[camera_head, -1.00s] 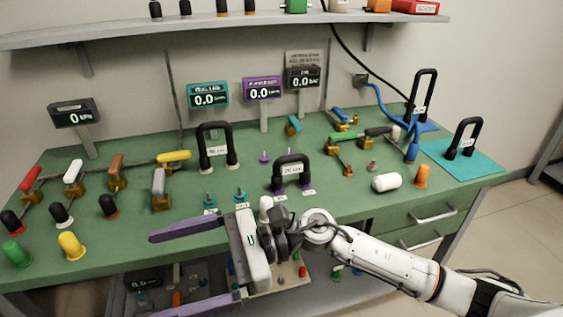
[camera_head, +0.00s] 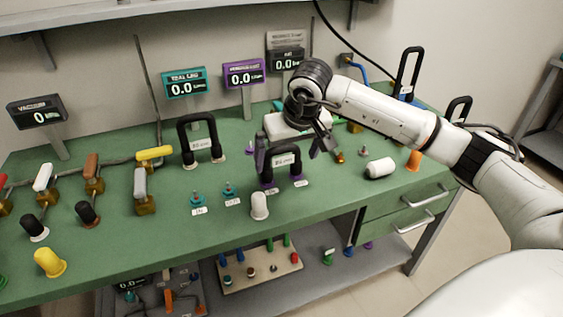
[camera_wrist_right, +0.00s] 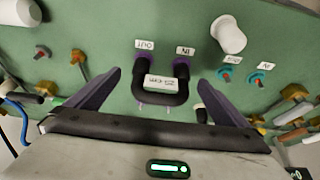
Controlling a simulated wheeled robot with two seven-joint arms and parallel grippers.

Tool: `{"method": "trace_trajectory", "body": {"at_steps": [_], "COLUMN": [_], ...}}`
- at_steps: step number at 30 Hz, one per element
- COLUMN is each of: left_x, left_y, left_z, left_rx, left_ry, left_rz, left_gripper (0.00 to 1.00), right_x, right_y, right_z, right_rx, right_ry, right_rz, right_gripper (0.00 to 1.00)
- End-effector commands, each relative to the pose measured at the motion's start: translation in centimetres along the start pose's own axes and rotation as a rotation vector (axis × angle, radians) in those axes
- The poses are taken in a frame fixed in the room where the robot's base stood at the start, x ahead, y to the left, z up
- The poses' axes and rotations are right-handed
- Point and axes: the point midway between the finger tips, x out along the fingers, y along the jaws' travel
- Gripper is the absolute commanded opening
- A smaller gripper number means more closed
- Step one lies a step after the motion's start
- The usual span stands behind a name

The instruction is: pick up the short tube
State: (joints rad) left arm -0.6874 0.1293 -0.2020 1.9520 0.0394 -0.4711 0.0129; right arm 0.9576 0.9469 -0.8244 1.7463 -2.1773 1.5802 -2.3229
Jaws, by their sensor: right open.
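The short tube (camera_head: 284,158) is a black U-shaped loop with a white label. It stands on two purple fittings on the green bench, and in the right wrist view its label (camera_wrist_right: 160,82) faces me. My right gripper (camera_head: 289,152) points down at it, jaws open. In the right wrist view the purple fingers (camera_wrist_right: 160,88) lie on either side of the tube, with gaps between. The gripper body hides part of the bench behind the tube. My left gripper is not in view.
A taller black tube (camera_head: 184,145) stands to the left. A white knob (camera_head: 259,206) stands in front of the short tube, and a white cylinder (camera_head: 380,168) lies to the right. Small teal fittings (camera_head: 229,191) are at left. Display panels (camera_head: 244,74) stand behind. The front middle of the bench is mostly clear.

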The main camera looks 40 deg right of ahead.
Motion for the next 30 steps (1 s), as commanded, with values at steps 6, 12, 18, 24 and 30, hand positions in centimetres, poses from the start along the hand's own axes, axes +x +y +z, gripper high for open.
{"method": "trace_trajectory", "body": {"at_steps": [6, 12, 18, 24, 30], "left_x": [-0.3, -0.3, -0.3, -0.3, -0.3], "left_y": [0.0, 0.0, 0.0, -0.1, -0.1], "left_z": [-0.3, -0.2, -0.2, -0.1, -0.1], "left_rx": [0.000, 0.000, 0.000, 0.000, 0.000], "left_ry": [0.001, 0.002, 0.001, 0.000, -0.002], "left_rz": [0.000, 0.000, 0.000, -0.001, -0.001], "left_gripper": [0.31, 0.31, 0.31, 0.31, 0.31], "right_x": [2.8, 5.0, 5.2, 5.2, 5.2], "right_y": [-0.4, -0.4, -0.3, -0.3, -0.3], "right_z": [-0.2, -0.2, -0.2, -0.3, -0.3], "right_rx": [0.002, 0.001, 0.000, 0.001, 0.001], "right_ry": [-0.004, -0.002, 0.000, 0.000, 0.002], "right_rz": [-0.003, -0.002, -0.003, -0.003, -0.003], "right_gripper": [1.00, 1.00, 1.00, 0.76, 0.62]}}
